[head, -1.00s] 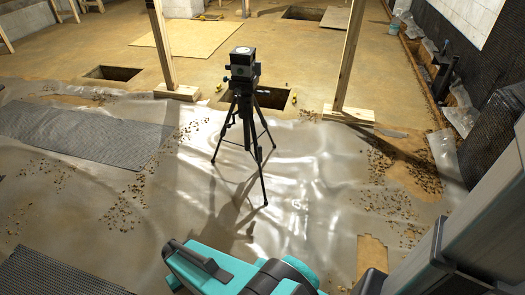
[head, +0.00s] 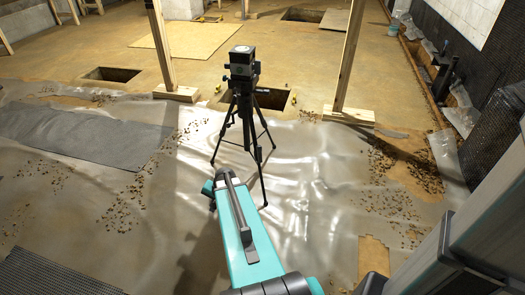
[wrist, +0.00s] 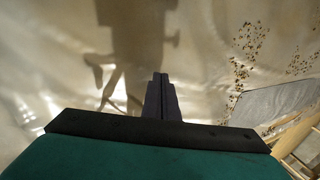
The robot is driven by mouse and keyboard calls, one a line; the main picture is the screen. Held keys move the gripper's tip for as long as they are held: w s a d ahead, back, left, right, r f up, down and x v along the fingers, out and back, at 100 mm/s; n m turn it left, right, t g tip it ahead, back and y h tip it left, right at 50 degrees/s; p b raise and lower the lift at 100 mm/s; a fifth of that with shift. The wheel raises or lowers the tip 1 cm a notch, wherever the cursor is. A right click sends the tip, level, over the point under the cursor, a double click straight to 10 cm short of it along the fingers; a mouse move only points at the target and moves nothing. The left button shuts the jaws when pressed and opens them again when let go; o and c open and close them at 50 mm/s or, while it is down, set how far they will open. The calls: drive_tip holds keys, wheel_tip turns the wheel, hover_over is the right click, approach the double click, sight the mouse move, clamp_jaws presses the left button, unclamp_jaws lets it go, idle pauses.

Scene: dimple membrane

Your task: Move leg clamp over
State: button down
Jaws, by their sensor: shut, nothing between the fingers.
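A black tripod (head: 247,125) stands upright on the shiny plastic membrane, with a boxy black instrument (head: 241,62) on top. Its legs are spread. Small dark fittings sit along the legs, but I cannot tell which is the leg clamp or how it is set. My teal arm reaches up from the bottom, its far end just left of and in front of the tripod's legs. The fingertips cannot be made out in the head view. In the wrist view my gripper (wrist: 160,78) is shut and empty, pointing at the membrane. No tripod leg is clear there.
The membrane (head: 330,205) is wrinkled and strewn with gravel. An open pit (head: 270,98) lies behind the tripod. Wooden posts stand to the left (head: 162,50) and right (head: 350,50). A grey mat (head: 85,135) lies at left.

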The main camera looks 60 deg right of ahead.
drive_tip(key=s+d+r+m+t+h, duration=0.1)
drive_tip(key=s+d+r+m, duration=0.2)
drive_tip(key=d, duration=0.6)
drive_tip(key=s+d+r+m+t+h+b, duration=0.1)
drive_tip(key=s+d+r+m+h, duration=0.1)
drive_tip(key=d+r, duration=0.5)
drive_tip(key=s+d+r+m+h, duration=0.2)
drive_tip(key=s+d+r+m, duration=0.2)
drive_tip(key=d, duration=0.9)
drive_tip(key=shift+s+d+r+t, duration=0.35)
drive_tip(key=shift+s+r, duration=0.3)
drive_tip(key=shift+s, duration=0.45)
drive_tip(key=shift+f, duration=0.15)
drive_tip(key=b, duration=0.3)
approach(260, 150)
wheel_tip(260, 150, down, 4)
drive_tip(key=shift+w+d+f+b, duration=0.15)
drive_tip(key=shift+w+d+b, duration=0.1)
drive_tip(key=shift+w+d, duration=0.35)
drive_tip(key=shift+w+d+f+b, duration=0.15)
drive_tip(key=shift+w+d+b, duration=0.15)
drive_tip(key=shift+w, duration=0.55)
drive_tip(key=shift+d, duration=0.1)
